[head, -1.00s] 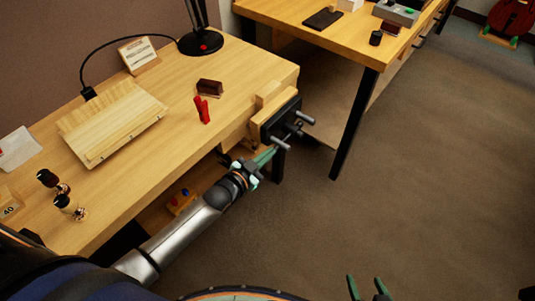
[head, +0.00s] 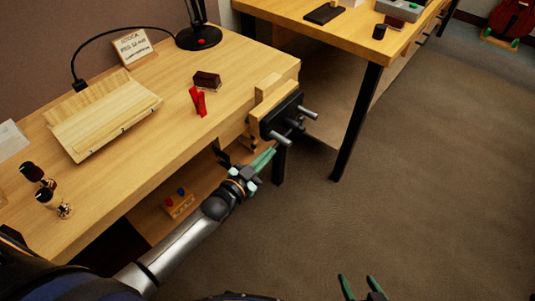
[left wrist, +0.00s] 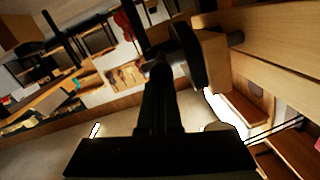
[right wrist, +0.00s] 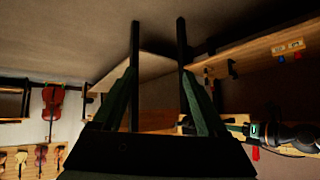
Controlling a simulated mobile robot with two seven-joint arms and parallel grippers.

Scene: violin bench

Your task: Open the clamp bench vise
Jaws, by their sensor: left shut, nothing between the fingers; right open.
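The bench vise (head: 277,114) is fixed at the right end of the workbench, with a dark front jaw and metal bars sticking out. It also shows in the left wrist view (left wrist: 187,55), dark and close in front of the fingers. My left gripper (head: 264,160) is shut and empty, just below and in front of the vise's lower bar. I cannot tell whether it touches the vise. My right gripper (head: 361,287) is open and empty, low over the floor, apart from the vise. Its two fingers show spread in the right wrist view (right wrist: 160,70).
The workbench (head: 150,150) carries a red clamp (head: 198,101), a dark brown block (head: 207,81), a wooden book-like board (head: 103,118) and a lamp (head: 198,37). A second table (head: 345,45) stands behind. The floor to the right is clear.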

